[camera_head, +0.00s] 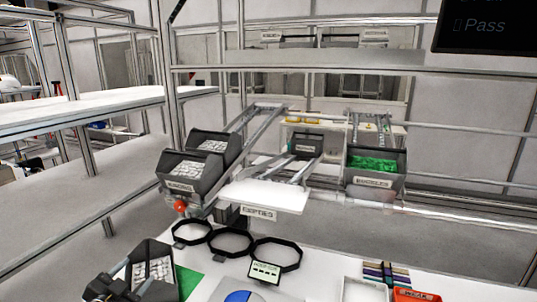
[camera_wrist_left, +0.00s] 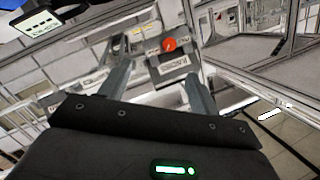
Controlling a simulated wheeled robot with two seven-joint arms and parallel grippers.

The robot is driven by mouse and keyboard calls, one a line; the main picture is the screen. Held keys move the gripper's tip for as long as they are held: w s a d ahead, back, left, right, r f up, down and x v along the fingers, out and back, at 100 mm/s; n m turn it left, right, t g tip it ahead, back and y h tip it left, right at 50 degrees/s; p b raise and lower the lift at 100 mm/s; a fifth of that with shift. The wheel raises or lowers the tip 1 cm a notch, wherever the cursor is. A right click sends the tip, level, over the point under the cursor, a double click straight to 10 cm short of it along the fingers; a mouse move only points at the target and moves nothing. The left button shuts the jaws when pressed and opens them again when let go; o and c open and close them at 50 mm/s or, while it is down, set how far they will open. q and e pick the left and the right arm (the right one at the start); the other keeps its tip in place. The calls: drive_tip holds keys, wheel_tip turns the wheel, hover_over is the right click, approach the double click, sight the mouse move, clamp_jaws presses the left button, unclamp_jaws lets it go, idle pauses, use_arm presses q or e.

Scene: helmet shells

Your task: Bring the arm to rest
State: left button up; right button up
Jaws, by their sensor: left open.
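My left gripper (camera_head: 131,277) is low at the left of the camera_head view, in front of or over a dark bin (camera_head: 166,249) of pale parts. In the left wrist view its two grey fingers (camera_wrist_left: 157,75) stand wide apart, with nothing held between them. Beyond the fingers, a dark labelled bin (camera_wrist_left: 174,66) and a red ball (camera_wrist_left: 169,45) show in that view. My right gripper is in neither view.
Three black rings (camera_head: 230,256) and a small display (camera_head: 264,271) lie on the white table. A red bin (camera_head: 415,295) is at the front right. Behind are sloped racks with grey bins, one with green parts (camera_head: 372,164). Metal posts (camera_head: 85,150) stand left.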

use_arm(q)
drive_tip(key=s+d+f+n+g+y, duration=0.1)
drive_tip(key=s+d+f+n+g, duration=0.15)
drive_tip(key=s+f, duration=0.4)
drive_tip(key=s+d+f+n+g+y, duration=0.1)
drive_tip(key=s+d+f+g, duration=0.25)
drive_tip(key=s+f, duration=0.35)
drive_tip(key=s+d+f+n+g, duration=0.1)
drive_tip(key=s+d+f+g, duration=0.2)
drive_tip(key=s, duration=0.6)
drive_tip(key=s+d+f+n+g, duration=0.1)
drive_tip(key=s+f+g, duration=0.3)
drive_tip(key=s+f, duration=0.3)
drive_tip(key=s+f+g, duration=0.1)
drive_tip(key=s+f, duration=0.1)
drive_tip(key=f, duration=1.1)
drive_tip(key=s+f, duration=0.2)
drive_tip(key=f, duration=1)
drive_tip(key=s+a+f+g, duration=0.1)
drive_tip(key=s+a+f, duration=0.2)
drive_tip(key=s+f, duration=1.1)
drive_tip(key=shift+s+f, duration=0.25)
drive_tip(key=shift+s, duration=0.3)
drive_tip(key=shift+m, duration=0.25)
